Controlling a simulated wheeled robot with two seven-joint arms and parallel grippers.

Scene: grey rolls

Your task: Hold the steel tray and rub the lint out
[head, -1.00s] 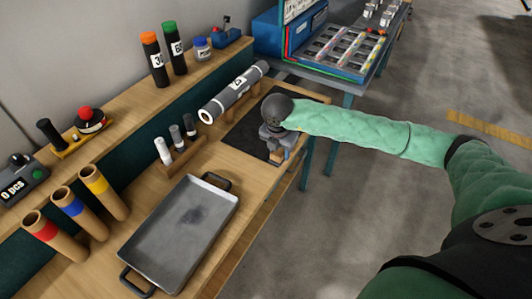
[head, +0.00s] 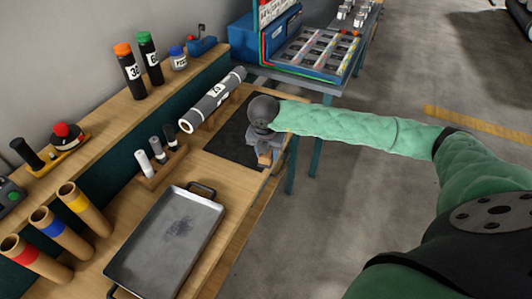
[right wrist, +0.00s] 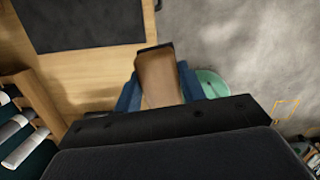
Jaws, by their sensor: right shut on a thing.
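The steel tray (head: 135,262) lies on the bench at the lower middle of the head view, with a black handle at its far end. A dark grey smudge of lint (head: 179,229) shows on its floor. My right gripper (head: 265,152) is above the front edge of the bench by the dark mat, beyond the tray and apart from it. In the right wrist view its blue fingers (right wrist: 159,88) are shut on a brown block (right wrist: 157,76) with a dark end. My left gripper is not in view.
The dark mat (head: 225,146) is bare. A grey roll (head: 212,100) rests on a wooden stand behind it. A rack (head: 165,168) of small rolls stands behind the tray. Cardboard tubes (head: 85,210) stand left of the tray. A shelf with bottles (head: 128,68) runs along the wall.

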